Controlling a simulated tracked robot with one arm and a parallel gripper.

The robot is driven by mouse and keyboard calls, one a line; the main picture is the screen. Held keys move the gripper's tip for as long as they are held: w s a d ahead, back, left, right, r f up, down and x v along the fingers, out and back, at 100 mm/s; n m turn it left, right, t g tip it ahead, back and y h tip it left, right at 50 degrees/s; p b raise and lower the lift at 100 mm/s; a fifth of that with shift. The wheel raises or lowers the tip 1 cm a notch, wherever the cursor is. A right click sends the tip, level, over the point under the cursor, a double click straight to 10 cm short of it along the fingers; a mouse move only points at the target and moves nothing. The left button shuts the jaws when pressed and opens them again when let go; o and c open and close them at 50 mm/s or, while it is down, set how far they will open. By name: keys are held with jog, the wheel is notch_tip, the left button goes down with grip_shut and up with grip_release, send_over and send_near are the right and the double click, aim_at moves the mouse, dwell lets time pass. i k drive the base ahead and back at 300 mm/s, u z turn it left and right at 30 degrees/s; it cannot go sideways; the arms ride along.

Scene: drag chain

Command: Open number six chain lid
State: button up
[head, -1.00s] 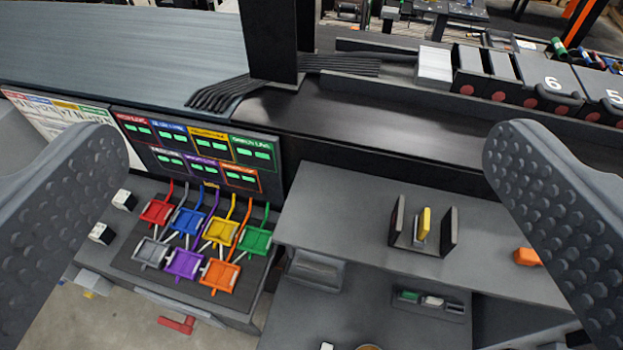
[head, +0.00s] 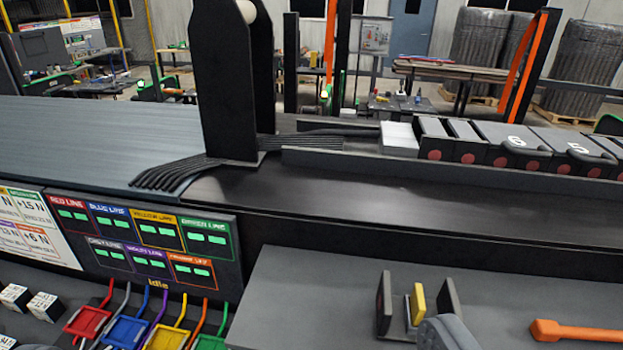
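The number six chain lid (head: 512,141) is a dark grey lid with a white "6" in the head view, right of centre, on the chain behind the black rail. It lies flat and looks shut, with a curved dark handle along its near right part. The number five lid (head: 570,146) lies beside it to the right, also flat. A rounded grey tip at the bottom edge, right of centre, looks like one finger of my gripper (head: 446,334). The other finger is out of view. The visible tip is well below and nearer than the lid, apart from it.
A long black rail (head: 450,180) runs in front of the chain. A grey bench (head: 310,300) in front holds an upright holder with a yellow piece (head: 417,305) and an orange tool (head: 575,331). A black post (head: 228,90) stands left of the chain.

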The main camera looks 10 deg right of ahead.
aim_at(517, 140)
jog(key=k, duration=1.25)
jog(key=u, duration=0.1)
jog(key=i, duration=1.7)
jog(key=z, duration=0.7)
